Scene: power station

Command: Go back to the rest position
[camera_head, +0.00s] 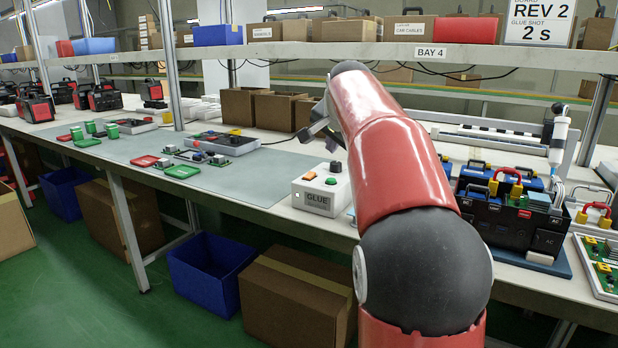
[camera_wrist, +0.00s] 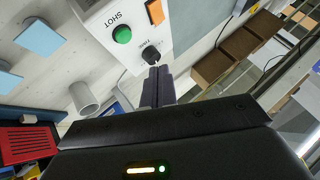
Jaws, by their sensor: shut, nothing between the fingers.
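My gripper (camera_wrist: 158,85) is shut and empty in the wrist view. Its fingertips lie close in front of the black knob (camera_wrist: 151,54) on a white box; whether they touch it I cannot tell. The box also carries a green button (camera_wrist: 122,35) marked SHOT and an orange switch (camera_wrist: 155,12). In the head view, the white glue box (camera_head: 322,190) stands on the bench. My red arm reaches over the bench and hides most of the gripper, which shows only in part behind it, above the glue box.
The long workbench (camera_head: 262,188) holds trays of parts and black-and-red units on the left. A black power unit (camera_head: 500,215) stands on the right. Open brown boxes (camera_head: 275,108) stand behind the glue box. A shelf (camera_head: 300,50) runs above. Bins and cartons lie below.

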